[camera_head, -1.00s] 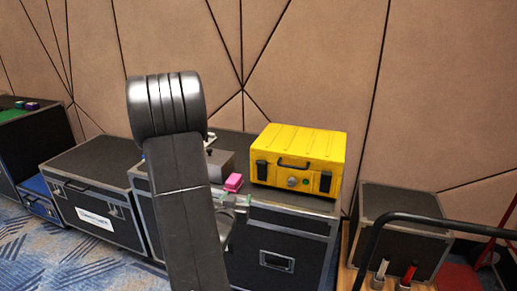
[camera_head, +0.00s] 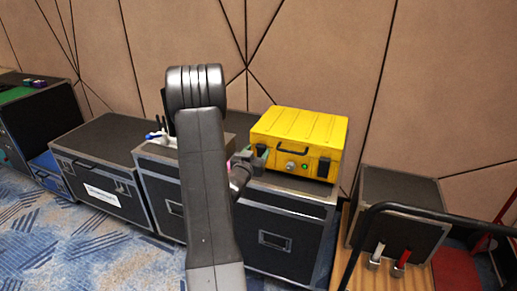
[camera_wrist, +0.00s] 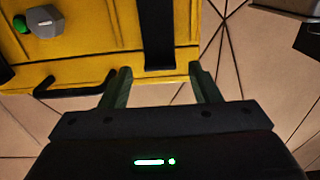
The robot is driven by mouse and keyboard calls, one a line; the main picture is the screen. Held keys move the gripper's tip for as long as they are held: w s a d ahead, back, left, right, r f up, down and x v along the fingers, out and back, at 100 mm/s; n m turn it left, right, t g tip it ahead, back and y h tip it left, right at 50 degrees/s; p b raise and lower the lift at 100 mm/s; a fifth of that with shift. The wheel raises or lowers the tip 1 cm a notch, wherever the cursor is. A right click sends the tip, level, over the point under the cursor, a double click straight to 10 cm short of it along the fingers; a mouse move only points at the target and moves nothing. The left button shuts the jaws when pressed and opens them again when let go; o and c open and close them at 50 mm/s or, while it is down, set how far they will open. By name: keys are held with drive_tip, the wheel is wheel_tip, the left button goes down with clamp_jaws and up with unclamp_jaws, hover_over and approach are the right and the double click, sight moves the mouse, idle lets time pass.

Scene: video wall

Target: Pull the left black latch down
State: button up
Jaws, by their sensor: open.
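The yellow case (camera_head: 300,126) stands on a black road case, its front toward me. Its left black latch (camera_wrist: 157,35) shows in the wrist view as a dark upright strip; in the head view my gripper mostly covers it. The right black latch (camera_head: 323,167) is clear of my gripper. Between them are the black handle (camera_head: 293,150) and a grey knob, which shows in the wrist view (camera_wrist: 45,22). My gripper (camera_wrist: 162,84) is open at the left latch, one finger on each side of the latch's line in the wrist view. I cannot tell whether they touch.
The black road case (camera_head: 275,241) bears the yellow case against a panelled wall (camera_head: 310,60). More black cases (camera_head: 97,165) stand to the left. At right, a cart with a black rail (camera_head: 410,210) carries another case (camera_head: 398,200). My arm hides part of the middle.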

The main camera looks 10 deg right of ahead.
drive_tip(key=shift+x, duration=1.05)
clamp_jaws()
